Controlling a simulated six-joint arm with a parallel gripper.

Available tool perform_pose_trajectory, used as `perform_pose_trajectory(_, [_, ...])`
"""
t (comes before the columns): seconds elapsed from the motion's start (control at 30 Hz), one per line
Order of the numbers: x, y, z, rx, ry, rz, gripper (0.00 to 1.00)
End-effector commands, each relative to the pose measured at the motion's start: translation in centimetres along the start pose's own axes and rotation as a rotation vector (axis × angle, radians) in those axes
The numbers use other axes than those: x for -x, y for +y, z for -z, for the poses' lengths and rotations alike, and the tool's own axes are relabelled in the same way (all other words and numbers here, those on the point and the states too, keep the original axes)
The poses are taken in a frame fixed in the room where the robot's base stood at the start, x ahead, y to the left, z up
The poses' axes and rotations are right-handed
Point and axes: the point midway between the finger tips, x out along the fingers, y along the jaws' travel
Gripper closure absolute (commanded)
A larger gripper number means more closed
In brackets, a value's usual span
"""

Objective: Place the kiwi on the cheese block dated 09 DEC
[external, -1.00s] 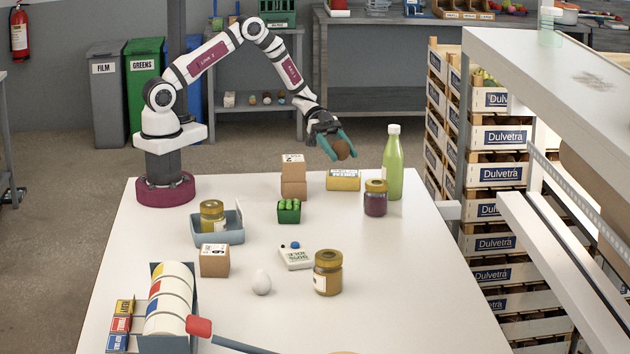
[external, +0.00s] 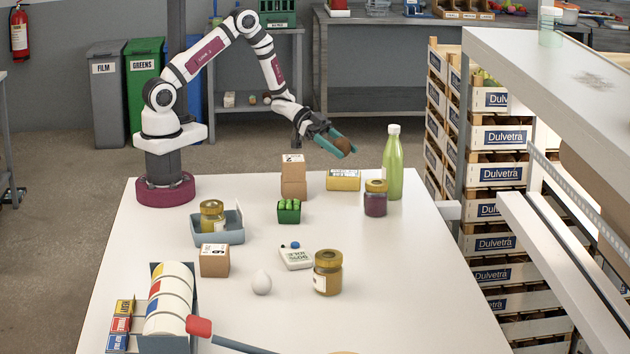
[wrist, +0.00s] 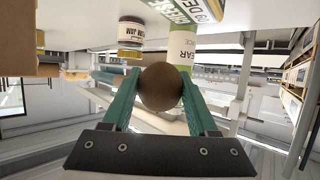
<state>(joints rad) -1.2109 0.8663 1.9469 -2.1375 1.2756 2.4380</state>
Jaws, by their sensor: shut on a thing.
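The brown kiwi (external: 343,145) is held between the teal fingers of my gripper (external: 338,146). In the wrist view the kiwi (wrist: 161,87) sits between the two fingertips (wrist: 158,90). My gripper is shut on it and holds it in the air above the far part of the table. The yellow cheese block (external: 343,180) lies on the table just below the kiwi, apart from it. Its label is too small to read in the external view. In the wrist view the block (wrist: 183,8) shows at the top, upside down, with "CHEESE" and "DEC" partly legible.
A green bottle (external: 393,165) and a dark jam jar (external: 375,198) stand right of the cheese. Stacked cardboard boxes (external: 293,178) stand close on its left. A green crate (external: 289,212) is in front of them. The table's right front area is clear.

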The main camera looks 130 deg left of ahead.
Motion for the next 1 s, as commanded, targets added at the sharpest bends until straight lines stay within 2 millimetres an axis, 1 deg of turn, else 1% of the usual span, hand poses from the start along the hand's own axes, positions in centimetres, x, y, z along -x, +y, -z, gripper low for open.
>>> perform_pose_trajectory(0.03, [0.0,-0.8,-0.6,-0.001,0.000,0.001,1.00])
perform_pose_trajectory(0.1, [0.0,-1.5,-1.1,0.000,0.000,0.000,1.00])
perform_pose_trajectory(0.17, [-0.3,-1.7,-2.1,0.002,-0.001,-0.001,1.00])
perform_pose_trajectory(0.23, [-0.9,-1.7,-3.5,0.003,-0.001,-0.004,1.00])
perform_pose_trajectory(0.33, [-1.4,-1.7,-4.7,0.001,0.000,-0.003,1.00])
perform_pose_trajectory(0.7, [-1.6,-1.7,-5.2,-0.002,0.001,-0.002,1.00])
perform_pose_trajectory(0.73, [-1.6,-1.7,-5.2,-0.002,0.001,-0.002,0.35])
perform_pose_trajectory(0.87, [-1.6,-1.7,-5.1,-0.002,0.001,-0.002,0.12])
perform_pose_trajectory(1.0, [-1.6,-1.7,-5.1,-0.002,0.001,-0.002,0.11])
